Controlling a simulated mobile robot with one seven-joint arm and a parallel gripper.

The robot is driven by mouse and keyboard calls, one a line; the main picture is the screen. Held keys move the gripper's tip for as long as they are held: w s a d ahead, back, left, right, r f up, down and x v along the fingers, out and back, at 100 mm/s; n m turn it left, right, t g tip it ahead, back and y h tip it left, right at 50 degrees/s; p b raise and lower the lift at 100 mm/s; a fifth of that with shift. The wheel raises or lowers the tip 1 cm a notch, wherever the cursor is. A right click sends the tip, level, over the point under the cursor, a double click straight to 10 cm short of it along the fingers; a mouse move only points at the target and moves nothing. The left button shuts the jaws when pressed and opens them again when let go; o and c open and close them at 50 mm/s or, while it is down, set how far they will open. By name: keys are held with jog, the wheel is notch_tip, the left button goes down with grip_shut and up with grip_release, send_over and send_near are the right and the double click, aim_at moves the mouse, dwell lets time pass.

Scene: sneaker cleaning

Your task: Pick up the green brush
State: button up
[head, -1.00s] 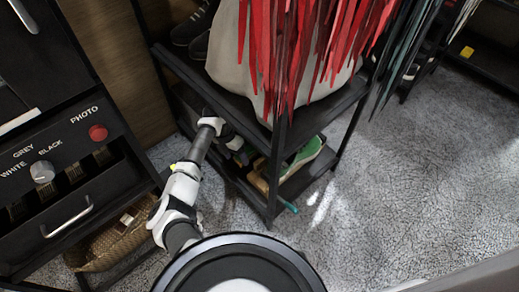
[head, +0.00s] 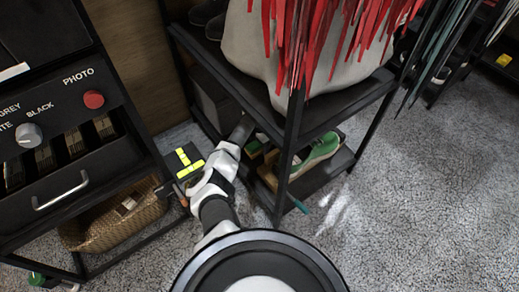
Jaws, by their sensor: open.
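I cannot clearly make out the green brush. A small teal-green tip (head: 298,204) sticks out at the front corner of the lower shelf, beside a brown wooden piece (head: 267,176). What it belongs to is partly hidden by the rack post. A small green item (head: 37,280) is cut off at the bottom left edge; I cannot tell what it is. My gripper (head: 173,195) is at the end of a black wrist with yellow stripes, between the drawer cabinet and the rack. It is open, points down and looks empty.
The black rack's lower shelf (head: 325,178) holds a green shoe (head: 318,150). A white bag with red strips (head: 300,60) stands on the upper shelf. A wicker basket (head: 120,222) sits under the drawer cabinet (head: 75,165). The grey floor (head: 425,200) at right is clear.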

jog(key=shift+f, duration=0.3)
jog(key=shift+c, duration=0.4)
jog(key=c, duration=1)
jog(key=shift+r, duration=0.1)
jog(key=shift+r+p, duration=0.35)
jog(key=shift+r, duration=0.1)
jog(key=r+p, duration=0.2)
jog(key=r, duration=0.1)
jog(key=shift+a, duration=0.2)
jog(key=s+a+p, duration=0.1)
jog(key=s+a, duration=0.2)
jog(key=a, duration=0.1)
jog(key=s+a+p, duration=0.2)
jog(key=s+a, duration=0.2)
jog(key=a, duration=0.1)
jog(key=s+a+p, duration=0.2)
jog(key=s+a, duration=0.1)
jog(key=a, duration=0.2)
jog(key=shift+s+f, duration=0.25)
